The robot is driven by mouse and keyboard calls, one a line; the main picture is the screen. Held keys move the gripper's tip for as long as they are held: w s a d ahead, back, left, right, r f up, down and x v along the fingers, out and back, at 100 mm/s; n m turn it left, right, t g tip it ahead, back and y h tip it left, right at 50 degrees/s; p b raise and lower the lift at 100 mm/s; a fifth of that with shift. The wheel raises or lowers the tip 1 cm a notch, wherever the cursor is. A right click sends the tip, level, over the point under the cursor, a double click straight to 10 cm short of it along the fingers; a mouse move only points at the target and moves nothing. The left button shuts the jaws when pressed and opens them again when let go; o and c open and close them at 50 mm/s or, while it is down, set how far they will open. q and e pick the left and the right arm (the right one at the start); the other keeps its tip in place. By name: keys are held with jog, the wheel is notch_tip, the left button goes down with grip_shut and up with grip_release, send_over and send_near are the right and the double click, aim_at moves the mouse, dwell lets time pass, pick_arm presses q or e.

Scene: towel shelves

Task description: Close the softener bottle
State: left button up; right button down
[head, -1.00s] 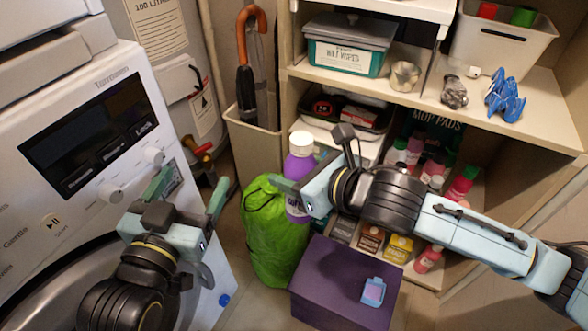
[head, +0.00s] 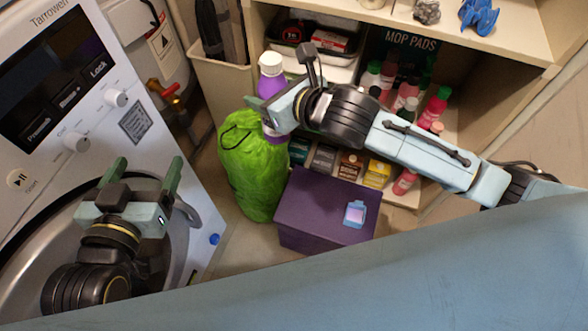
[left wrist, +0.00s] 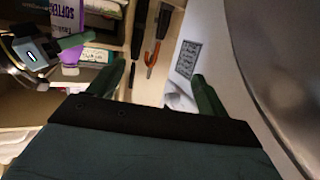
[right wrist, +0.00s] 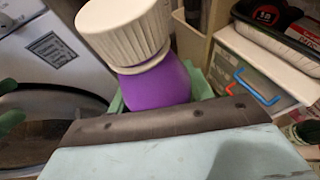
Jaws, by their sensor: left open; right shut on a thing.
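The softener bottle (head: 270,84) is purple with a white cap. My right gripper (head: 268,112) is shut on it and holds it upright beside the green bag. In the right wrist view the ribbed white cap (right wrist: 125,25) sits on top of the purple bottle (right wrist: 155,85); I cannot tell how tight it is.
The washing machine (head: 50,130) stands at the left. A green bag (head: 252,170) and a purple box (head: 300,205) with a small blue-lilac item (head: 356,213) are below the right gripper. Shelves (head: 510,52) with several bottles and boxes stand behind my right arm.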

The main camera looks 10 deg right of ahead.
pick_arm(q)
jog(key=shift+w+d+r+t, duration=0.15)
jog(key=shift+r+t, duration=0.1)
jog(key=shift+r, duration=0.2)
jog(key=shift+w+d+r+t, duration=0.1)
jog(key=shift+r+t, duration=0.15)
jog(key=shift+r, duration=0.2)
pick_arm(e)
jog(key=d+f+m+h, duration=0.2)
jog(key=d+f, duration=0.1)
jog(key=f, duration=0.7)
jog(key=d+f+m+t+h, duration=0.1)
jog(key=d+f+m+h, duration=0.1)
jog(key=f, duration=0.8)
jog(key=shift+d+f+t, duration=0.15)
jog(key=shift+d+t, duration=0.15)
jog(key=shift+d, duration=0.2)
pick_arm(q)
jog(key=s+r+t+h+b, duration=0.3)
jog(key=r+t+b, duration=0.1)
jog(key=r+t, duration=0.5)
jog(key=shift+s+d+r+b, duration=0.15)
jog(key=shift+d+r+b, duration=0.2)
jog(key=shift+r, duration=0.6)
pick_arm(e)
notch_tip(320, 180, down, 6)
jog(key=shift+f, duration=0.2)
